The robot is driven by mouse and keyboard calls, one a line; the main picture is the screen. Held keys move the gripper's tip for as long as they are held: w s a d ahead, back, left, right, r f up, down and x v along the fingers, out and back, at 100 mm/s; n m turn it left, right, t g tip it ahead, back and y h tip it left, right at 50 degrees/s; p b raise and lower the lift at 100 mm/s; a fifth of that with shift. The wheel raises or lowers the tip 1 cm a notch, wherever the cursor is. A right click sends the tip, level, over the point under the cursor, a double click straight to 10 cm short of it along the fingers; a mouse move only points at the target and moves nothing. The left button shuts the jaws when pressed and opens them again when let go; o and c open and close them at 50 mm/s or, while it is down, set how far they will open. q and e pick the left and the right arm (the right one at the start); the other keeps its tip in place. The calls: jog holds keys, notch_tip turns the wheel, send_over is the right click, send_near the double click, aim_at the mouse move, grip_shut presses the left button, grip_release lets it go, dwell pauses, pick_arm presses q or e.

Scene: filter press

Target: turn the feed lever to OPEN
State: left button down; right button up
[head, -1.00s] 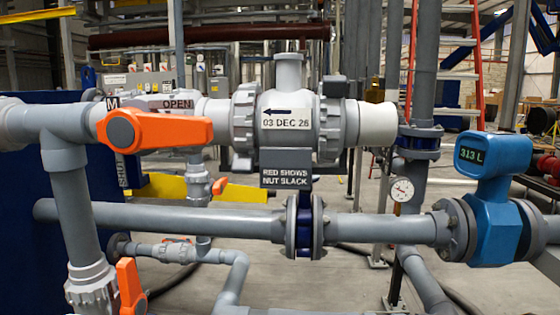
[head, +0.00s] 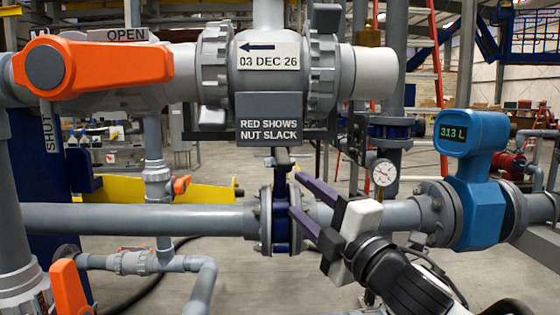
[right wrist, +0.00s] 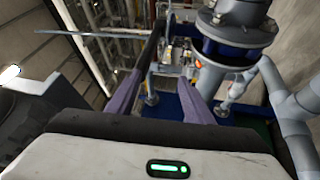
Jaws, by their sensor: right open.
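A large orange lever (head: 100,68) sits on the grey pipe valve at the upper left of the head view. Its round hub is at its left end and its handle points right, level along the pipe. An OPEN label (head: 125,35) lies just above the handle. A SHUT label (head: 50,127) stands upright below the hub. My right gripper (head: 297,194) is open and empty, right of and below the lever, with its fingertips by the lower pipe flange. In the right wrist view its two purple fingers (right wrist: 165,85) are apart with nothing gripped. My left gripper is out of view.
A grey union (head: 268,70) with a date tag and a nut-slack sign (head: 270,118) stands right of the lever. A blue flow meter (head: 480,190) and a gauge (head: 383,172) are at right. Another orange lever (head: 70,290) is at lower left.

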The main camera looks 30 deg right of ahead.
aim_at(286, 164)
jog(key=shift+n, duration=0.3)
jog(key=w+r+p, duration=0.1)
jog(key=w, duration=0.1)
jog(key=w+r+p, duration=0.1)
jog(key=w+r, duration=0.1)
jog(key=w+r+p, duration=0.1)
jog(key=w+r, duration=0.1)
jog(key=w, duration=0.1)
jog(key=shift+d+r, duration=0.1)
jog(key=shift+d, duration=0.3)
jog(key=shift+w, duration=0.35)
